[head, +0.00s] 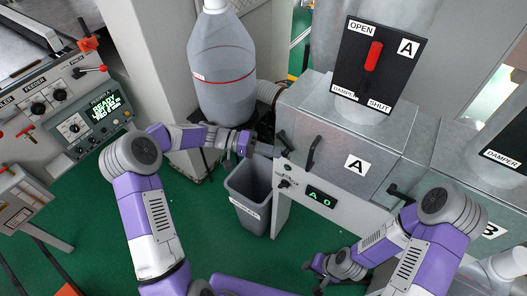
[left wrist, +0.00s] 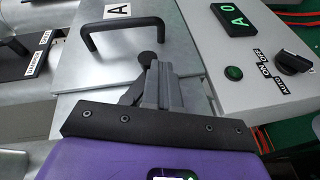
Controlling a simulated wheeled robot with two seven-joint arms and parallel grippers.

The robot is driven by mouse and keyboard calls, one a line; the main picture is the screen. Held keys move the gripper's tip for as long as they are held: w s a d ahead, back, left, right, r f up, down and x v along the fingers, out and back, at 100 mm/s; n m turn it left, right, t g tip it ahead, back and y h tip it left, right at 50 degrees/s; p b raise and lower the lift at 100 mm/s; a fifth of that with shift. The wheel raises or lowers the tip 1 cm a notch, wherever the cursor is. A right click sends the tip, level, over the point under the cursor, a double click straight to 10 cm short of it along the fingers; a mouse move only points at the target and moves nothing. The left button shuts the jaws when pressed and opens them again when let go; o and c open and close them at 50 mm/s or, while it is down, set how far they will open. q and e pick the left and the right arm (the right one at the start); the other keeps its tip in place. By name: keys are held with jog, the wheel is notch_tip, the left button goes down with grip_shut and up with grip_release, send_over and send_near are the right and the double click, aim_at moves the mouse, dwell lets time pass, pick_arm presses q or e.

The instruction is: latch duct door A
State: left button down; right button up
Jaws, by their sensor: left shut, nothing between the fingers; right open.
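Duct door A (head: 340,150) is a grey metal panel with an "A" label and a black bar handle (head: 313,153). The handle also shows in the left wrist view (left wrist: 120,22). A black latch (head: 284,141) with a round head (left wrist: 147,58) sits at the door's edge near the handle. My left gripper (head: 246,143) is shut and empty. In the left wrist view its fingertips are close to the latch and partly cover it; I cannot tell whether they touch. My right gripper (head: 318,268) is open and empty, low over the green floor.
A control panel with a green "A 0" display (head: 320,197) and a black selector knob (left wrist: 293,62) lies beside the door. A grey bin (head: 250,190) stands below my left gripper. The damper plate (head: 380,62) has its red lever (head: 373,56) toward OPEN.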

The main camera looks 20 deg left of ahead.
pick_arm(q)
jog(key=shift+s+d+r+n+t+h+b, duration=0.15)
jog(key=shift+d+n+h+b, duration=0.35)
jog(key=shift+h, duration=0.65)
jog(key=shift+s+d+r+n+t+h+b, duration=0.1)
jog(key=shift+s+d+n+t+h+b, duration=0.15)
jog(key=shift+n+h+b, duration=0.75)
jog(key=shift+s+d+r+n+t+h+b, duration=0.15)
jog(key=shift+d+h+b, duration=0.35)
jog(key=shift+h, duration=0.85)
jog(key=shift+w+r, duration=0.1)
jog(key=v, duration=0.7)
jog(key=shift+a+f, duration=0.25)
jog(key=shift+a, duration=0.05)
